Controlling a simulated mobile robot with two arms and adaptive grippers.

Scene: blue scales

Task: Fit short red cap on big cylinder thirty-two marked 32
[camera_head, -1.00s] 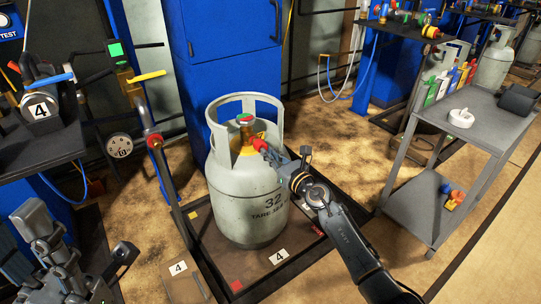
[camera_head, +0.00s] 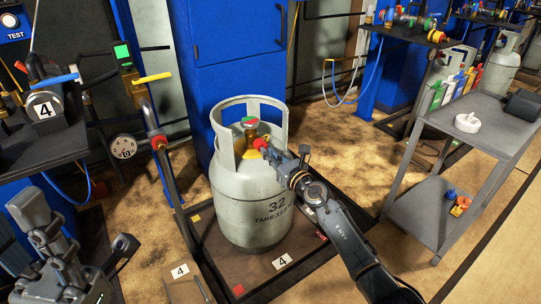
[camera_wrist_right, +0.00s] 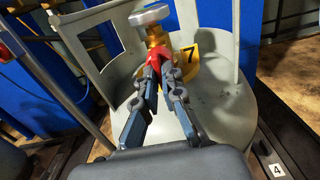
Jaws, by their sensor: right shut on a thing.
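The big grey cylinder marked 32 (camera_head: 240,205) stands upright on a dark platform. My right gripper (camera_head: 268,149) reaches into the collar from the right, shut on the short red cap (camera_head: 260,143). In the right wrist view, the red cap (camera_wrist_right: 152,73) is between the fingertips, against the brass valve body (camera_wrist_right: 157,48); I cannot tell whether it is seated. The fingers hide part of it. My left gripper (camera_head: 82,236) is at lower left, fingers spread, empty, away from the cylinder.
A dark platform (camera_head: 205,255) with a number 4 card carries the cylinder. A pipe post and gauge (camera_head: 124,146) stand to the left. A grey trolley (camera_head: 430,205) with a white ring (camera_head: 467,122) and coloured parts stands at right.

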